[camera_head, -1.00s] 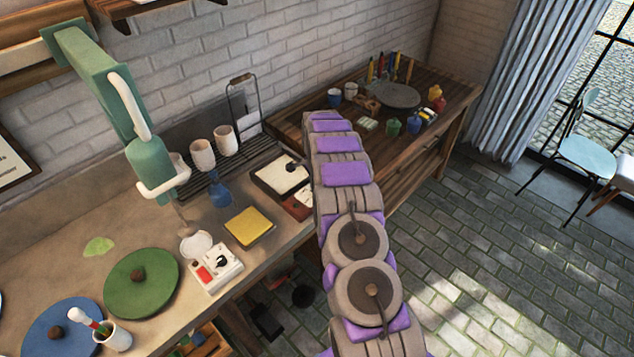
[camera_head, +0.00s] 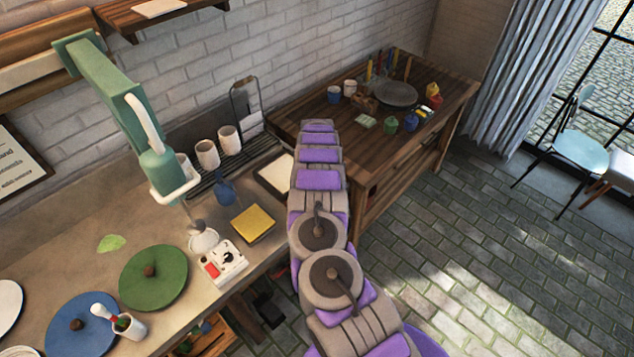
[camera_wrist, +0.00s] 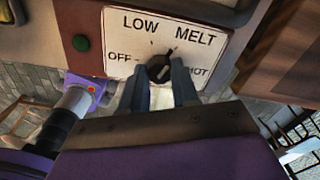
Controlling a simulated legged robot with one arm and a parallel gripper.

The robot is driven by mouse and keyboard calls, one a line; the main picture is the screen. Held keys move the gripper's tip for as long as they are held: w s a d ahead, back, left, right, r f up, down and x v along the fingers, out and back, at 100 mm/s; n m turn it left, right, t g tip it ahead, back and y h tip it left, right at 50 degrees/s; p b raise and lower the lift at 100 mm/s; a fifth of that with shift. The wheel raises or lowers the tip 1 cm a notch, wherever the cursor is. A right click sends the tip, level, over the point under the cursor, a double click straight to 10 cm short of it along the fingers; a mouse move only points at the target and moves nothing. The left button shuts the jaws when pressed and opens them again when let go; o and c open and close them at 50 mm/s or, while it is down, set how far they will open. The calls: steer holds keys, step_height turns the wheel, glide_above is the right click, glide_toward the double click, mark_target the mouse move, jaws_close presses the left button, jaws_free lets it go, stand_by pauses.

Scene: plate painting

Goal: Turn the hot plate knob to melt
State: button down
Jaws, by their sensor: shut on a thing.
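The hot plate's white dial panel (camera_wrist: 200,45) fills the upper middle of the wrist view, with OFF at left, LOW and MELT at top and HOT at right. The black knob (camera_wrist: 158,68) sits at its lower middle, its pointer leaning up and right toward MELT. My gripper (camera_wrist: 159,80) has one finger on each side of the knob and is shut on it. In the head view the hot plate's pale top (camera_head: 275,174) shows just left of my arm; its dial, the knob and my gripper are hidden behind the arm.
A green button (camera_wrist: 81,43) is left of the dial. On the bench are a yellow sponge-like block (camera_head: 253,223), a white box with a red switch (camera_head: 224,262) and a green disc (camera_head: 154,278).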

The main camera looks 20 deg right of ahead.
steer(key=shift+w+r+m+p, duration=0.2)
steer(key=shift+m+p, duration=0.1)
steer(key=shift+m, duration=0.2)
steer(key=c, duration=1.2)
jaws_free()
steer(key=shift+w, duration=0.1)
steer(key=o, duration=0.4)
steer(key=shift+f, duration=0.15)
steer(key=shift+c, duration=0.2)
step_height(320, 180, up, 17)
steer(key=shift+p, duration=0.4)
steer(key=shift+a+r, duration=0.1)
steer(key=shift+r, duration=0.1)
